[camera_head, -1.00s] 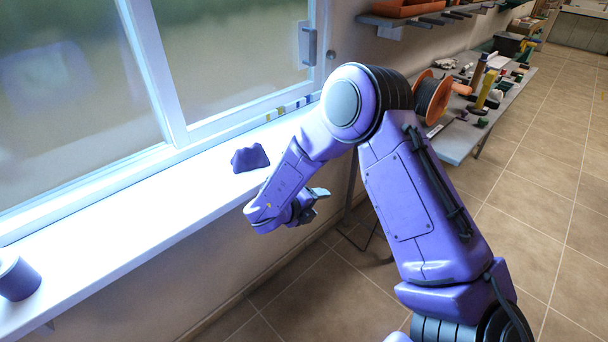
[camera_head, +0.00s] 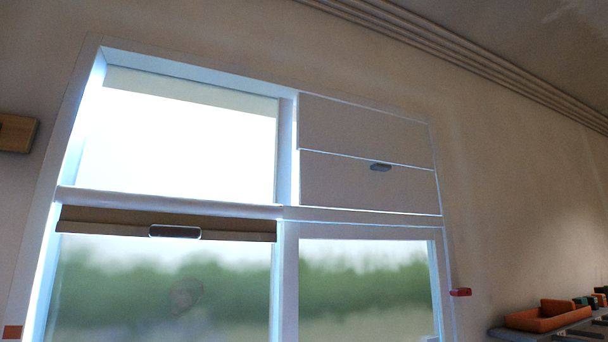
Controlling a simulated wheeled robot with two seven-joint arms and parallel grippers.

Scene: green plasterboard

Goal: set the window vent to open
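The window (camera_head: 285,265) fills the middle of the head view, seen from below. Its upper right section has two flat grey panels, an upper one (camera_head: 365,128) and a lower one (camera_head: 365,188), with a thin bright line between them. A small dark grey tab (camera_head: 380,167) sits at the top edge of the lower panel. These panels look like the vent, but I cannot tell for sure. Both panels look flat in the frame. Neither of my grippers is in view.
A brown blind-like strip (camera_head: 100,220) with a grey handle (camera_head: 175,232) crosses the top of the lower left pane. A red thing (camera_head: 460,292) is on the wall right of the frame. An orange tray (camera_head: 548,316) is on a shelf at lower right.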

